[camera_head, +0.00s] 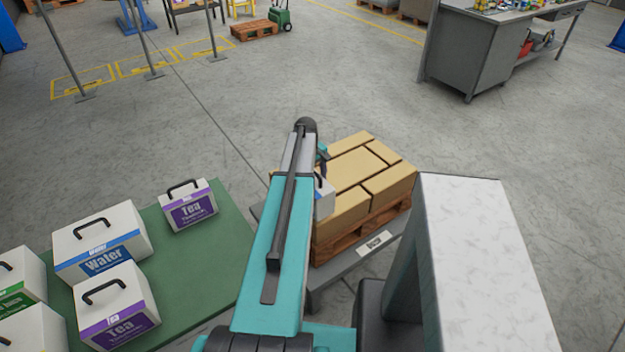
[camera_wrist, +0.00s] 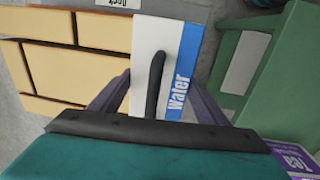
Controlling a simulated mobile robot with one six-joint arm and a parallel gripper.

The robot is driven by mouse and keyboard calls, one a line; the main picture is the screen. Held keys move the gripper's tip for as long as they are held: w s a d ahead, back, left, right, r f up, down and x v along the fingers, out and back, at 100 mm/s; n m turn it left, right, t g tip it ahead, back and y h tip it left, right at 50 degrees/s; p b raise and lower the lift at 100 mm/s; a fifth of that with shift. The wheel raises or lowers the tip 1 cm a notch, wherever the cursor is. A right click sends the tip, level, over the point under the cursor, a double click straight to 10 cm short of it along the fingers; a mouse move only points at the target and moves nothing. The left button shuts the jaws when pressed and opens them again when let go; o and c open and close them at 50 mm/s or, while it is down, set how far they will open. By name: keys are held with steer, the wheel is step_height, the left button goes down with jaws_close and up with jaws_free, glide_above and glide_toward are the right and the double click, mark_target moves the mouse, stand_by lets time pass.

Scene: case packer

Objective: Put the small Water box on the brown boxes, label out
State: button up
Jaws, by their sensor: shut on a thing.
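The small Water box (camera_wrist: 147,45) is white with a blue "Water" band and a black handle. My gripper (camera_wrist: 155,98) is shut on it, one finger showing to each side of the handle. In the head view, a sliver of the box (camera_head: 324,204) shows past my arm, which hides the rest and most of my gripper. The brown boxes (camera_head: 364,168) form a block on a wooden pallet. In the wrist view they lie left of the Water box (camera_wrist: 58,72). The held box is at their left side in the head view; I cannot tell whether it touches them.
A green table (camera_head: 225,245) at the left bears a larger Water box (camera_head: 103,243), Tea boxes (camera_head: 190,206) and other handled boxes. The pallet (camera_head: 375,222) rests on a grey platform (camera_head: 345,268). A grey workbench (camera_head: 480,50) stands far right. The floor beyond the pallet is clear.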

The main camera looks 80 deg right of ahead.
steer(key=shift+f+b, duration=0.4)
steer(key=shift+f, duration=1.15)
steer(key=o, duration=2)
steer(key=shift+o, duration=0.2)
steer(key=shift+r, duration=0.15)
step_height(320, 180, up, 14)
steer(key=b, duration=0.3)
steer(key=shift+w+a+f, duration=0.25)
steer(key=shift+w+a, duration=0.15)
steer(key=shift+a, duration=0.05)
steer(key=shift+s, duration=0.1)
